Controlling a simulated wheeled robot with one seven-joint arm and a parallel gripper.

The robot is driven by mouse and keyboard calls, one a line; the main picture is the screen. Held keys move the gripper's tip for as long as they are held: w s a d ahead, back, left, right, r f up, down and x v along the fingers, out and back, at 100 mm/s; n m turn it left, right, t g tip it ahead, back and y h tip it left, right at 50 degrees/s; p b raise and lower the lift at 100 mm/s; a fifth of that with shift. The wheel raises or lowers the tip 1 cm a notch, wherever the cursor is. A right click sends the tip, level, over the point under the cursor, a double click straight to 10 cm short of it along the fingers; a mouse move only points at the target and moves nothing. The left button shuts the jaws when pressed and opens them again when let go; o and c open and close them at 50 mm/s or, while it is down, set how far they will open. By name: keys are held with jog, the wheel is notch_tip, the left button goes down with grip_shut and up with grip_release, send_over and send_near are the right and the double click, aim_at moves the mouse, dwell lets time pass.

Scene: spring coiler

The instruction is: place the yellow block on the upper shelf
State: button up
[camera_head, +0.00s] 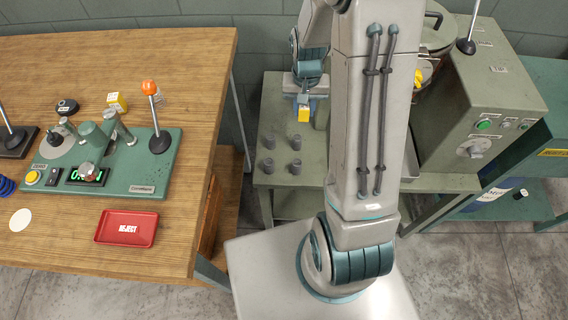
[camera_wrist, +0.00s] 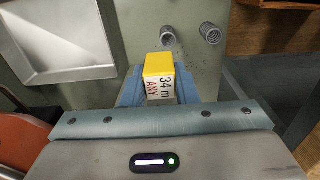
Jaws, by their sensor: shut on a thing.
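A yellow block (camera_head: 304,115) is held in my gripper (camera_head: 303,101) above the green metal table in the head view. In the wrist view the yellow block (camera_wrist: 158,65) sits between the blue fingers of my gripper (camera_wrist: 160,88), with a white printed label facing the camera. A second small yellow box (camera_head: 117,101) with a white side stands on the wooden bench at the left. No part is plainly marked as the upper shelf. My arm hides part of the table.
A grey-green machine (camera_head: 480,100) stands right of my arm. The wooden bench (camera_head: 60,60) holds a green gauge and a red reject tray (camera_head: 127,228).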

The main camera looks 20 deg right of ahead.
jog(key=s+d+f+m+b, duration=0.4)
jog(key=s+f+b, duration=0.15)
jog(key=b, duration=0.55)
send_over(284, 156)
notch_tip(284, 156, down, 7)
jog(key=shift+r, duration=0.2)
jog(key=shift+f, duration=1.95)
jog(key=shift+f+b, duration=0.15)
jog(key=shift+b, duration=0.15)
jog(key=o, duration=0.7)
